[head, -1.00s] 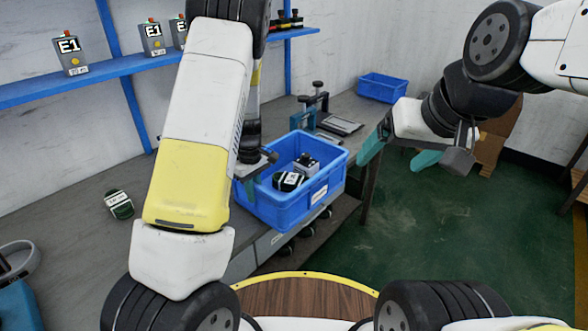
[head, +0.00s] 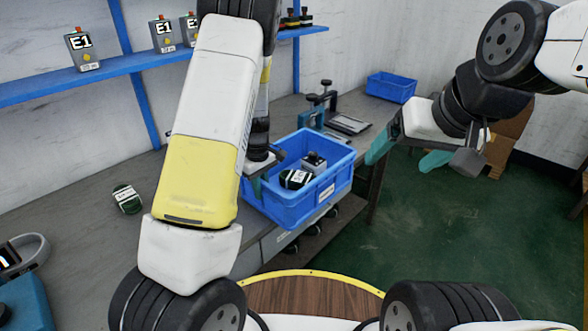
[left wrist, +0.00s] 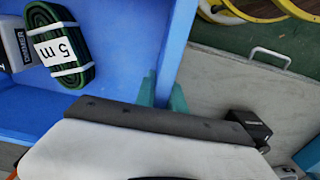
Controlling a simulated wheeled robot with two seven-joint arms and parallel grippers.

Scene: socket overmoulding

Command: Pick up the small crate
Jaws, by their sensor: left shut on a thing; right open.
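The small blue crate (head: 290,211) stands at the workbench's front edge in the head view. It holds a dark green coil with a white label (head: 294,179) and a grey box-shaped part (head: 314,163). My left gripper (head: 258,178) is shut on the crate's left wall. In the left wrist view its teal fingers (left wrist: 163,92) straddle the blue crate wall (left wrist: 150,45), and the coil marked "5 m" (left wrist: 60,48) lies inside. My right gripper (head: 405,150) is open and empty, to the right of the crate in free air. Part of the crate's left side is hidden by my left arm.
Another blue crate (head: 391,87) stands at the far end of the workbench (head: 85,205). A clamp-like fixture (head: 318,108) is behind the small crate. A green coil (head: 127,199) lies left of my arm. A blue shelf (head: 125,66) with E1 boxes runs along the wall.

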